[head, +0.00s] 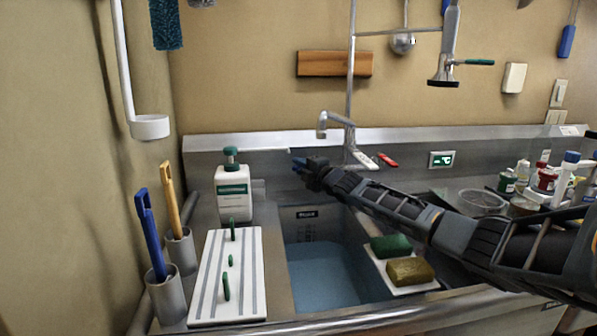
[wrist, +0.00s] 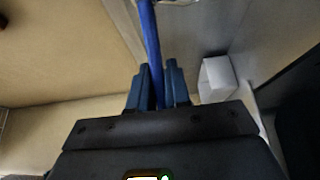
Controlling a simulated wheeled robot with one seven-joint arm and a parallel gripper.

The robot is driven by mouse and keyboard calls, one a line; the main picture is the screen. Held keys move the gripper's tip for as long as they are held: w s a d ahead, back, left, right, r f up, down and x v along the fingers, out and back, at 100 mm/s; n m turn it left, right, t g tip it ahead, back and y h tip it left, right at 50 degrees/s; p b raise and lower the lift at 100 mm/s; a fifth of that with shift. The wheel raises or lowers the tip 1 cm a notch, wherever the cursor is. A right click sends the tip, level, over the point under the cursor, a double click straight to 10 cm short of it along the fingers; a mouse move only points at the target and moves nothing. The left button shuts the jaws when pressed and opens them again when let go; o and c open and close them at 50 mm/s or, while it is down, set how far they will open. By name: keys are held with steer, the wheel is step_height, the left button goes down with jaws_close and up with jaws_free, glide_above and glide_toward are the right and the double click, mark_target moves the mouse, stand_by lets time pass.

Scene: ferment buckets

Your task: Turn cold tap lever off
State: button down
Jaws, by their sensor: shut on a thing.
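The tap (head: 338,125) stands at the back of the sink, with its spout bent over to the left. A red lever (head: 388,160) shows to the right of the tap's base. In the wrist view, a long blue lever (wrist: 151,40) runs up between the two fingers towards a shiny metal part at the top edge. My gripper (head: 299,164) is left of the tap at the back rim of the sink; it also shows in the wrist view (wrist: 158,80), shut on the blue lever. In the head view the blue lever cannot be told apart from the blue fingers.
A basin (head: 325,275) with bluish water lies below my arm. A soap bottle (head: 233,192) stands left of the gripper. A white ribbed board (head: 207,290) lies at front left. Green and brown sponges (head: 410,270) lie beneath my arm. Jars crowd the right counter.

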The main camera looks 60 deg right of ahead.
steer(key=shift+s+r, duration=0.15)
steer(key=shift+r, duration=0.1)
steer(key=c, duration=1.3)
jaws_free()
steer(key=shift+s, duration=0.15)
steer(key=shift+o, duration=0.7)
steer(key=shift+f, duration=0.2)
steer(key=v, duration=0.7)
steer(key=shift+s+b, duration=0.35)
steer(key=shift+b, duration=0.1)
steer(key=shift+a, duration=0.1)
steer(key=shift+c, duration=0.4)
